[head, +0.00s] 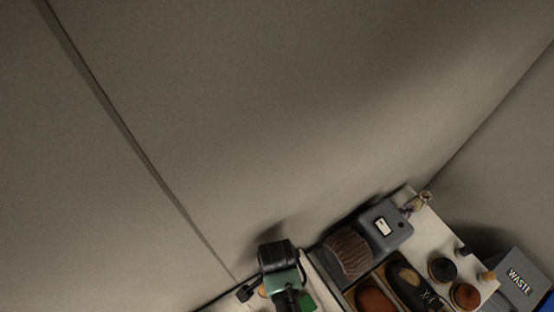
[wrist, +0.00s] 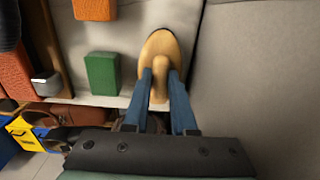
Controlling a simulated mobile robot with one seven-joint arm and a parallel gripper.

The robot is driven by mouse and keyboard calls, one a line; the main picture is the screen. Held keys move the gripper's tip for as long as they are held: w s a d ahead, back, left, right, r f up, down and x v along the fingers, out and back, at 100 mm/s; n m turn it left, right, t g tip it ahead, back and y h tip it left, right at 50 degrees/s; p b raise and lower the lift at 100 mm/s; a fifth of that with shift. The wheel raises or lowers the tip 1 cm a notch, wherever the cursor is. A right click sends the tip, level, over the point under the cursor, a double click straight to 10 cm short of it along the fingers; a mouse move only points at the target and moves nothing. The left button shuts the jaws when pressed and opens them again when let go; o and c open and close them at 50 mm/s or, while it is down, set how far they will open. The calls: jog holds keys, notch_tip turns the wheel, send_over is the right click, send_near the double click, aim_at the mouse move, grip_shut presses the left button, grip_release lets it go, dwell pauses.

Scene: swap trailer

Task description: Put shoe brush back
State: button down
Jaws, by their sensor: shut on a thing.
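The shoe brush (wrist: 160,45), a tan wooden oval with a raised grip, shows from above in the wrist view, over the pale counter's edge by the grey wall. My gripper (wrist: 160,78) is shut on the grip with its two blue fingers, one on each side. The bristles are hidden below the wood, so I cannot tell whether the brush touches the counter. In the head view my dark and green wrist (head: 279,256) is at the bottom, and the held brush is not clear there.
A green block (wrist: 102,74) lies left of the brush, with an orange block (wrist: 95,9) further up. In the head view, a brown ribbed roller (head: 348,252), grey device (head: 384,227), dark shoe (head: 408,285) and waste bin (head: 519,277) are to the right. The wall is close behind.

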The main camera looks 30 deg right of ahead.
jog(key=shift+f, duration=0.15)
jog(key=c, duration=0.7)
grip_release()
jog(key=shift+c, duration=0.2)
notch_tip(320, 180, up, 12)
jog(key=shift+r+b, duration=0.2)
jog(key=shift+b, duration=0.1)
